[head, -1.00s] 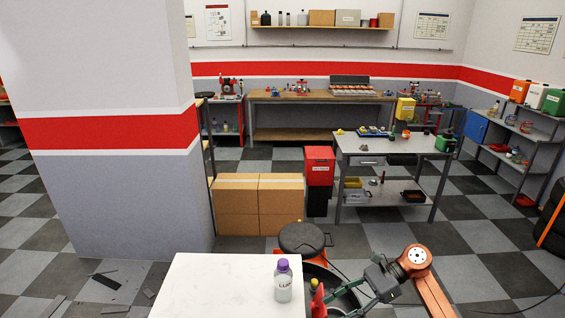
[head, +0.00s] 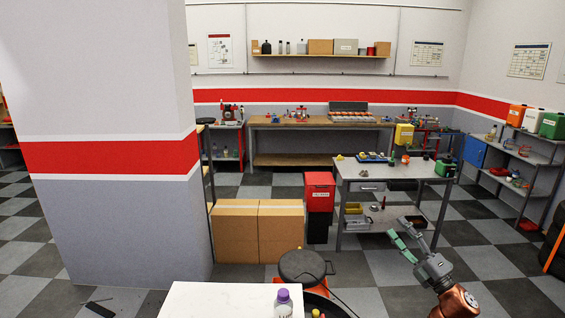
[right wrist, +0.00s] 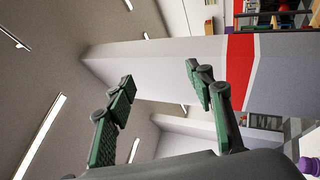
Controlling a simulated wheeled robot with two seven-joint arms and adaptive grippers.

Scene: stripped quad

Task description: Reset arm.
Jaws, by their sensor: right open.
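My right gripper (head: 402,232) is raised at the lower right of the head view, in front of the metal workbench. Its green-padded fingers are spread apart with nothing between them. The right wrist view shows the same open fingers (right wrist: 160,90) pointing toward the wall and ceiling. A clear bottle with a purple cap (head: 283,304) stands on the white table (head: 215,300), well to the left of the gripper. The purple cap also shows at the right edge of the right wrist view (right wrist: 309,165). My left gripper is not in view.
A round black lid-like top (head: 303,266) and a dark round container beneath it are right of the white table. A metal workbench (head: 395,177), cardboard boxes (head: 235,233) and a red bin (head: 319,190) stand beyond. A thick pillar (head: 105,100) fills the left.

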